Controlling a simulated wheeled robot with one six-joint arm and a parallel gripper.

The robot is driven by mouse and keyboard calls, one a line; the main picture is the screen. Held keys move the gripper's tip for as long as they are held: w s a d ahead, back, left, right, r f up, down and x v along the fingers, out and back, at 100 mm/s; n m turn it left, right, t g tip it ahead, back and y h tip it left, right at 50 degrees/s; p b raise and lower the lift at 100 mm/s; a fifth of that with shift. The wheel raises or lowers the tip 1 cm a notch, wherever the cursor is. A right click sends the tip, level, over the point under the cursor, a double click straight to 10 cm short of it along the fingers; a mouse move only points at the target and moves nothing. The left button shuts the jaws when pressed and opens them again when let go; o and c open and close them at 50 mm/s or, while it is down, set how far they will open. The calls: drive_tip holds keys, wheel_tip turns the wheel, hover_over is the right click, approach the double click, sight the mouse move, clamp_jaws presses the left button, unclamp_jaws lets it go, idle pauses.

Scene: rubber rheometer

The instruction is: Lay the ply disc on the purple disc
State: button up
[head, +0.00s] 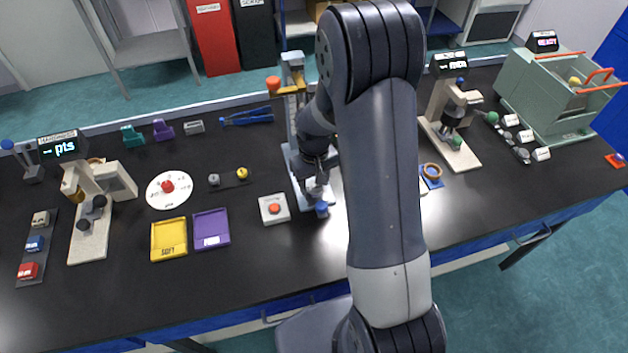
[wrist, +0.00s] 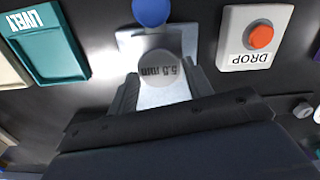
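A pale grey round disc (wrist: 153,59), marked with upside-down lettering like "5.5 mm", shows in the wrist view on or above a light plate. I cannot tell whether it is the ply disc. My gripper (wrist: 162,90) has its two fingers apart on either side of the light plate, just nearer than the grey disc, and nothing is clearly clamped between them. In the head view my gripper (head: 317,188) hangs over the base of the middle instrument (head: 332,197), partly hidden. I cannot make out a purple disc in either view.
A white box with a red DROP button (head: 275,208) stands left of the gripper. A blue ball (wrist: 151,11) rises just beyond the grey disc. A teal tray (wrist: 50,52) lies left in the wrist view. Yellow (head: 169,239) and purple (head: 211,229) trays lie further left in the head view.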

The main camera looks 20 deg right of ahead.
sight(314, 186)
drive_tip(key=shift+o, duration=1.4)
drive_tip(key=shift+r, duration=0.1)
wheel_tip(314, 186, up, 12)
drive_tip(key=b, duration=0.1)
